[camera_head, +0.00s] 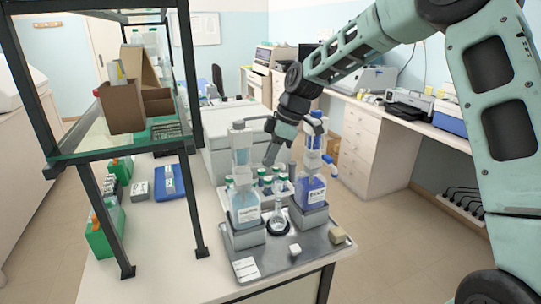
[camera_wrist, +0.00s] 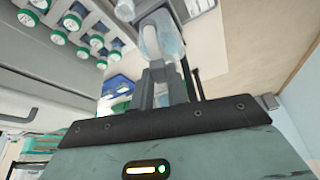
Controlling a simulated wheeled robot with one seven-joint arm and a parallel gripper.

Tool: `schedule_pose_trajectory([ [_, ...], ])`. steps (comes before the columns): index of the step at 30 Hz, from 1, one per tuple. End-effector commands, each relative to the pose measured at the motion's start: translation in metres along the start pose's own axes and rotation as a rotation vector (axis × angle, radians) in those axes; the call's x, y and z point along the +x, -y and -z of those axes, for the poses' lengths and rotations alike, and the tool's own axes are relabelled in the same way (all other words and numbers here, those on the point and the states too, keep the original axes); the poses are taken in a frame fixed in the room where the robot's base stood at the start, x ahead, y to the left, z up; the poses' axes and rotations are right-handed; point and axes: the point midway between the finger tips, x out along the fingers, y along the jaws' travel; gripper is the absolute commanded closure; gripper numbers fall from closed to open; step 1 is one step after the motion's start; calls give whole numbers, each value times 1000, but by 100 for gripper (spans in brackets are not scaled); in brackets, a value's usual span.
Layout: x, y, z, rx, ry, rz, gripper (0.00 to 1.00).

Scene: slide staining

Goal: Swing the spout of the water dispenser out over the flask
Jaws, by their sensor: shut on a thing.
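The water dispenser (camera_head: 243,205) is a clear bottle with a white label in a grey stand, at the left of the tray in the head view. My gripper (camera_head: 270,157) points down between the two dispensers, above and behind the flask. In the wrist view my gripper (camera_wrist: 168,82) is shut, seemingly on the spout; the held part is hidden between the fingers. A clear rounded body (camera_wrist: 163,35) lies just beyond them. The small clear flask (camera_head: 279,219) stands upright on a dark round base between the dispensers.
A dispenser with blue-purple liquid (camera_head: 312,192) stands close on the right. Green-capped bottles (camera_head: 268,181) stand in a rack behind; they also show in the wrist view (camera_wrist: 72,22). The grey tray (camera_head: 265,262) carries two small blocks. A shelf frame (camera_head: 187,130) rises at left.

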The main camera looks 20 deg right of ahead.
Motion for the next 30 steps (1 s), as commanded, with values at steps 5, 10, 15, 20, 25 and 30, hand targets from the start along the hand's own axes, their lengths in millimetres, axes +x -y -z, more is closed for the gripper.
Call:
schedule_pose_trajectory([
  [5, -1, -5, 1, -52, -1, 21, 100],
  [10, 0, -6, 1, -76, -1, 31, 100],
  [15, 0, -7, 1, -80, 0, 33, 100],
  [20, 0, -7, 1, -80, 0, 33, 100],
  [25, 0, -7, 1, -80, 0, 33, 62],
  [30, 0, -6, 1, -79, 0, 33, 62],
])
